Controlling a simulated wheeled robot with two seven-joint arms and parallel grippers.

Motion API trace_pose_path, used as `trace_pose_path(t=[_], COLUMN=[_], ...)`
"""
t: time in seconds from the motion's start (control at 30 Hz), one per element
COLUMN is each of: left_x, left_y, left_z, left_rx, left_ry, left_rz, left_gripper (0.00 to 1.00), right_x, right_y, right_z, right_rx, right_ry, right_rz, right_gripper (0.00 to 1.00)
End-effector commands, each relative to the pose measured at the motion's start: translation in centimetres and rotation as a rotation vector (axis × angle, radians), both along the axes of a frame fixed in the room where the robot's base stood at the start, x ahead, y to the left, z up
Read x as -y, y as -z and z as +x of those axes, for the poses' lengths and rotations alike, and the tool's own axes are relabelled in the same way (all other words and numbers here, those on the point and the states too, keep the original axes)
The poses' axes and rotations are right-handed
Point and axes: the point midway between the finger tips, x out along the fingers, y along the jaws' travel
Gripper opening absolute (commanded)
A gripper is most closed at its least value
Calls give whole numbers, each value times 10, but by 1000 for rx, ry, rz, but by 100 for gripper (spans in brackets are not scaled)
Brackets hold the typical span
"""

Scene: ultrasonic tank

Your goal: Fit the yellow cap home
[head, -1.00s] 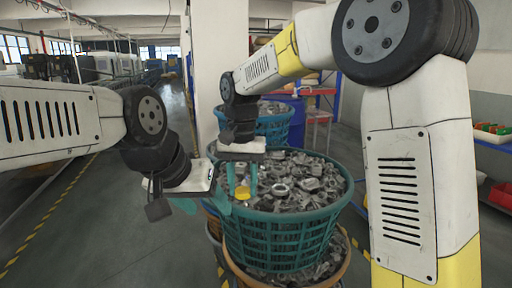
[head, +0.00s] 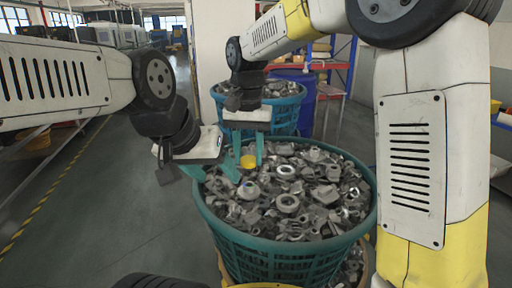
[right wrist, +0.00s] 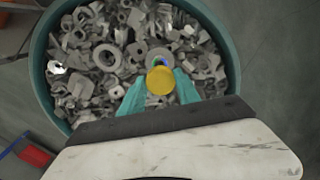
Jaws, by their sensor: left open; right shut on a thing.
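The yellow cap (head: 248,162) is held between the teal fingers of my right gripper (head: 249,160), above the left part of a basket of metal parts. In the right wrist view the cap (right wrist: 160,82) sits between the fingertips of my right gripper (right wrist: 160,88). A small part with blue and green on it (right wrist: 158,62) shows just beyond the cap; whether they touch I cannot tell. My left gripper (head: 211,172) is open, just left of the right gripper, with its fingers near the basket's left rim. I see nothing between its fingers.
The teal basket (head: 290,250) is full of loose grey metal parts (head: 310,190). A second blue basket (head: 285,118) stands behind it, near a white pillar (head: 220,40). Clear floor (head: 110,200) lies at the left, with a yellow-black line.

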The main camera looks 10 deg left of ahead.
Motion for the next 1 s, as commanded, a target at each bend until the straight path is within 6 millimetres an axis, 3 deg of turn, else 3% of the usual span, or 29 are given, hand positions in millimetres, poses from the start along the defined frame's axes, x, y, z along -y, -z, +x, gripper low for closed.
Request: trace_pose_path(t=[0.5,1.0], left_x=[0,0], left_y=[0,0], left_z=[0,0], left_rx=[0,0], left_ry=[0,0], left_rz=[0,0], left_gripper=[60,60], right_x=[0,0], right_y=[50,57], right_z=[0,0], right_rx=[-1,-1], right_ry=[-1,0], right_rz=[-2,-1], right_gripper=[1,1])
